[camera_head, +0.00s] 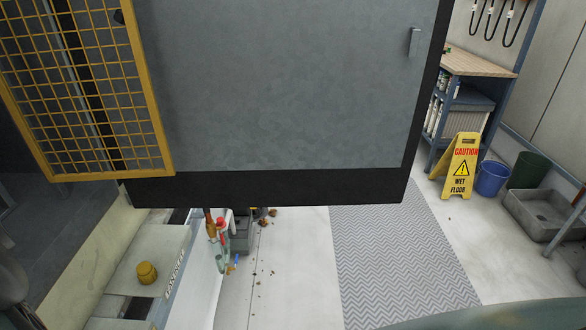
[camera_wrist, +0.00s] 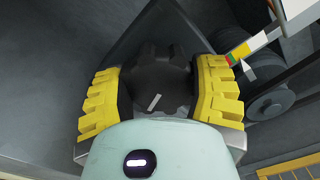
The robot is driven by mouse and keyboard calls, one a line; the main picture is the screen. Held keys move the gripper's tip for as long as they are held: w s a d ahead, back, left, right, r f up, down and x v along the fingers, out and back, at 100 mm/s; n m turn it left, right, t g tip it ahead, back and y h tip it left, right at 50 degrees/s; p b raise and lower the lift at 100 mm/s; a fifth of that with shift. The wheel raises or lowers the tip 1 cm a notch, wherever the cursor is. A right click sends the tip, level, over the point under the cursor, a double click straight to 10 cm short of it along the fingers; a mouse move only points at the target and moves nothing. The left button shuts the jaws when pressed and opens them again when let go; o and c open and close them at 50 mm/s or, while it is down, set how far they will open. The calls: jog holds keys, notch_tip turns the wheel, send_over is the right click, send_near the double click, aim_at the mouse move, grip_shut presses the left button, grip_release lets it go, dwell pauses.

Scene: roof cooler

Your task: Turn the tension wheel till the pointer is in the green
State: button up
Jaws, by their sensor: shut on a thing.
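The tension wheel (camera_wrist: 158,88) is a dark, lobed knob with a pale line on its face, in the middle of the wrist view. My gripper (camera_wrist: 160,92) is shut on it, a yellow ribbed finger pad at its left and right sides. A coloured scale strip (camera_wrist: 250,46) shows at the upper right, with yellow, green and red parts. A small pale pointer (camera_wrist: 244,69) sits just below the strip near its coloured end; I cannot tell exactly which band it marks. Neither wheel nor gripper can be made out in the head view.
In the head view a big grey panel (camera_head: 290,85) fills the middle, with a yellow mesh guard (camera_head: 155,110) at left. A yellow wet-floor sign (camera_head: 456,168) and blue bucket (camera_head: 492,178) stand at right. A dark pulley (camera_wrist: 268,103) lies right of my gripper.

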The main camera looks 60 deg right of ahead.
jog(key=shift+m, duration=0.4)
jog(key=o, duration=1.2)
jog(key=shift+o, duration=0.2)
